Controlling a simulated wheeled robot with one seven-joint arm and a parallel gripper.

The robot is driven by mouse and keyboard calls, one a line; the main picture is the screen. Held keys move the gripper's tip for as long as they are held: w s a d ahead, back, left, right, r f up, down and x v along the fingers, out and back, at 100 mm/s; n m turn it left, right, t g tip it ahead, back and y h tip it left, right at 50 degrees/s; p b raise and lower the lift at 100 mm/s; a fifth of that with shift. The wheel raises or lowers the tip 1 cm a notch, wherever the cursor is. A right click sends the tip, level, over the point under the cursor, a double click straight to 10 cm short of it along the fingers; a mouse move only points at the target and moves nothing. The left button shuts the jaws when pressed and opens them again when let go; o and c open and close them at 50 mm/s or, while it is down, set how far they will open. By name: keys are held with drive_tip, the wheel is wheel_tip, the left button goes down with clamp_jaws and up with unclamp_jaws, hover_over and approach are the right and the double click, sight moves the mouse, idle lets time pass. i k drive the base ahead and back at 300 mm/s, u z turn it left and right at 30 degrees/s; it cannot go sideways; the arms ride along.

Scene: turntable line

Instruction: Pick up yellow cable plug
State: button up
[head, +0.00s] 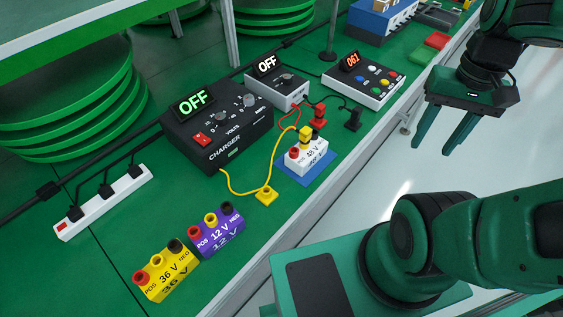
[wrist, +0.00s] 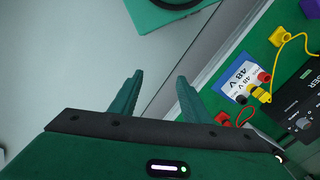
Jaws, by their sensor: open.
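The yellow cable plug (head: 305,132) appears to sit on the middle post of the white 48 V block (head: 305,157), between a red and a black post. A yellow cable runs from it toward the black charger (head: 215,125). The plug also shows in the wrist view (wrist: 261,95), at the right. A low yellow piece (head: 265,196) lies on the green bench by the cable; whether it is an empty holder I cannot tell. My gripper (head: 443,146) is open and empty, off the bench's edge over the pale floor, well right of the plug.
The 48 V block stands on a blue mat (head: 290,169). Purple 12 V (head: 216,236) and yellow 36 V (head: 165,275) blocks stand nearer. A red plug (head: 318,114), black plug (head: 353,120) and button box (head: 363,80) are behind. A white power strip (head: 104,203) lies left.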

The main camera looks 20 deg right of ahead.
sight(305, 133)
drive_tip(key=u, duration=1.05)
drive_tip(key=k, duration=1)
drive_tip(key=z, duration=1.1)
drive_tip(key=i, duration=0.5)
drive_tip(key=u, duration=0.05)
